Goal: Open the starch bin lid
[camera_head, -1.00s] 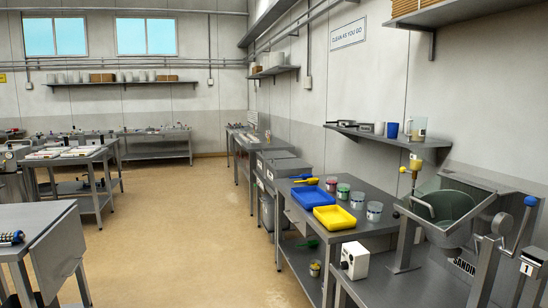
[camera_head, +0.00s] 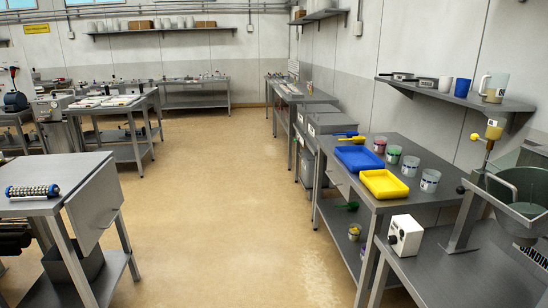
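No label reading starch shows, so I cannot tell for sure which thing is the starch bin. Grey lidded boxes (camera_head: 333,124) stand beyond the table with the trays, along the right wall. Their tops look flat and shut. Their lower parts are partly hidden by that table. Neither of my grippers is in view.
A steel table (camera_head: 408,152) at right holds a blue tray (camera_head: 359,158), a yellow tray (camera_head: 384,184) and several cups. A white box (camera_head: 405,235) and a hopper machine (camera_head: 508,190) are nearer. A steel table (camera_head: 85,180) stands left. The floor (camera_head: 215,200) between is clear.

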